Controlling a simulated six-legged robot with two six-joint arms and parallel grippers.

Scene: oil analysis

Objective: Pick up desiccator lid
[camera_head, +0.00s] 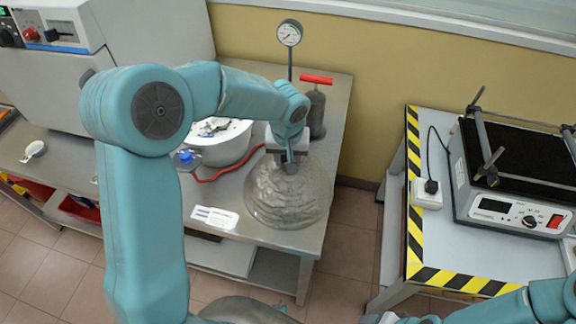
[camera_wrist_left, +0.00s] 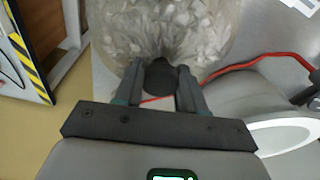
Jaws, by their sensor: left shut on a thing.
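The desiccator lid is a clear, rippled glass dome (camera_head: 287,195) near the front right corner of the metal table. In the left wrist view its glass (camera_wrist_left: 205,30) fills the top, with a dark round knob (camera_wrist_left: 160,77) at its near end. My left gripper (camera_head: 289,158) is above the dome, pointing down. In the left wrist view its two fingers (camera_wrist_left: 160,82) are shut on the knob, one on each side. I cannot tell whether the lid rests on something or hangs just above the table. My right gripper is out of view; only part of that arm shows at lower right.
A round white vessel (camera_head: 222,150) with a blue fitting (camera_head: 187,157) and a red hose (camera_head: 215,177) stands left of the dome. A pump with a red handle (camera_head: 316,80) and a gauge (camera_head: 289,33) stand behind. A striped-edge table (camera_head: 440,240) is at right, across a gap.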

